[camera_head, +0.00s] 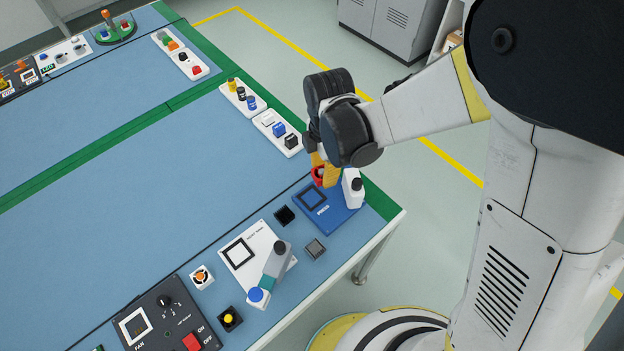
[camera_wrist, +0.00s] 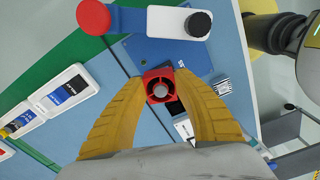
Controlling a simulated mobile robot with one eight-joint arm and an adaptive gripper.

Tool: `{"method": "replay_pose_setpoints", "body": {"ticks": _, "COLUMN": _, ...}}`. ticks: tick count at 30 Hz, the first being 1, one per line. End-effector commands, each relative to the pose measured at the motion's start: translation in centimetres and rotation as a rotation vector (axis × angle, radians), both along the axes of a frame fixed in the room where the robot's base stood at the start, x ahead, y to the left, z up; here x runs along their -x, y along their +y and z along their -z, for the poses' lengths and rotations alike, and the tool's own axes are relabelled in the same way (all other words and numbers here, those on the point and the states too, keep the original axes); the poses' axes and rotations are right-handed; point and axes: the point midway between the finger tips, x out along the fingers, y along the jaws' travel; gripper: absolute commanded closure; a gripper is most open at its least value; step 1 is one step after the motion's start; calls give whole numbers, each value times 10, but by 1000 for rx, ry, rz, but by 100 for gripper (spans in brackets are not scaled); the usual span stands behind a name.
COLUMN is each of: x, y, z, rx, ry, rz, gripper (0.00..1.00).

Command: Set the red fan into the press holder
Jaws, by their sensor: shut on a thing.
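The red fan (camera_wrist: 160,88), a small square frame with a grey hub, is between the yellow fingertips of my gripper (camera_wrist: 162,82) in the wrist view. My gripper (camera_head: 325,174) is shut on it, above the far part of the blue press base (camera_head: 340,216). The press holder, a dark square frame (camera_head: 312,198), lies on that base, left of and below my fingertips in the head view. Red shows by the fingers there; I cannot tell how much is fan. The press has a white post (camera_head: 354,190) with a black knob. Its blue arm (camera_wrist: 128,20) ends in a red disc (camera_wrist: 93,18).
A white-based station (camera_head: 237,274) with a blue-tipped arm stands nearer. A black fan (camera_head: 285,216), a grey fan (camera_head: 315,249) and a white-orange fan (camera_head: 201,276) lie around it. White trays (camera_head: 268,122) of small parts line the far edge.

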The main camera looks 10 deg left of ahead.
Motion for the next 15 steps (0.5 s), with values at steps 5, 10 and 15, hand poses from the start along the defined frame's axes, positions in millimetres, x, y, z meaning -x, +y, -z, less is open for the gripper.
{"method": "replay_pose_setpoints", "body": {"ticks": 5, "x": 17, "y": 24, "z": 13, "rx": 0, "ry": 0, "rz": -259, "gripper": 94}}
{"method": "replay_pose_setpoints", "body": {"ticks": 10, "x": 19, "y": 27, "z": 18, "rx": 0, "ry": 0, "rz": -305, "gripper": 94}}
{"method": "replay_pose_setpoints", "body": {"ticks": 15, "x": 19, "y": 27, "z": 30, "rx": 0, "ry": 0, "rz": -302, "gripper": 94}}
